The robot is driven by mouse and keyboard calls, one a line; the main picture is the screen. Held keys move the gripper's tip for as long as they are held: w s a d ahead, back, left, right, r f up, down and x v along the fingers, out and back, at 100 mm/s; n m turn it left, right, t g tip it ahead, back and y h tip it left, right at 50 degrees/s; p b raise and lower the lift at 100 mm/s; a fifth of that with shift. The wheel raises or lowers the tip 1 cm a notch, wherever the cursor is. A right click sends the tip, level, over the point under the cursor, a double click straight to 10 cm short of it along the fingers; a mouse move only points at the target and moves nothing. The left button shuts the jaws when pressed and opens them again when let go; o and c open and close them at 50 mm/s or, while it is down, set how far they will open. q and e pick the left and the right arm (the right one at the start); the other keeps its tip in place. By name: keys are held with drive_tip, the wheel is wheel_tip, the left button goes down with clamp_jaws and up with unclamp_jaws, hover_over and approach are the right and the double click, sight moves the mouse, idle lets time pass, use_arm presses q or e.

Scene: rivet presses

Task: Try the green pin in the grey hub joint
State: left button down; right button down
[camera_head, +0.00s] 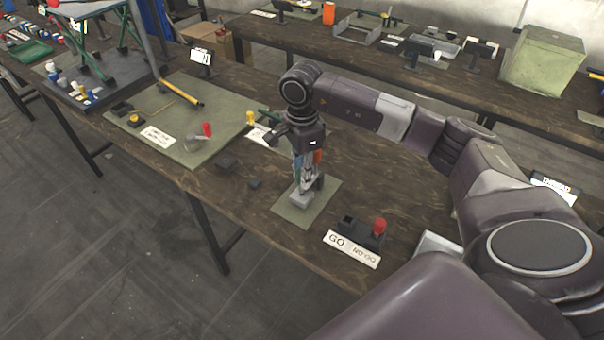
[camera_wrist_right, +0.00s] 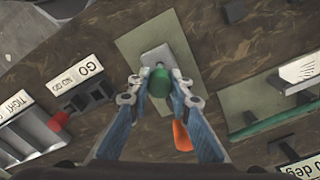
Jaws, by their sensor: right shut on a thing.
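My right gripper (camera_head: 308,180) points down over the small green-grey mat (camera_head: 285,213). In the right wrist view its two blue fingers are shut on the green pin (camera_wrist_right: 158,83). The grey hub joint (camera_head: 299,199) lies on that mat, under the fingertips. It also shows in the wrist view (camera_wrist_right: 156,55), just past the pin's end. The pin lines up close to the hub, but I cannot tell whether its tip is inside the hub or above it. The fingers hide the pin in the head view. My left gripper is not in view.
A dark GO / NO GO gauge block (camera_head: 362,232) with a red pin (camera_head: 379,226) and white label (camera_head: 352,249) stands right of the mat. Small dark blocks (camera_head: 227,163) lie to the left. A larger mat (camera_head: 188,112) carries a yellow-handled tool (camera_head: 181,93).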

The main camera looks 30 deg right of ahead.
drive_tip(key=shift+f+b, duration=1)
drive_tip(key=shift+f, duration=0.3)
drive_tip(key=shift+r, duration=0.1)
idle(1.0)
drive_tip(key=shift+r+p, duration=1.6)
drive_tip(key=shift+r, duration=1.35)
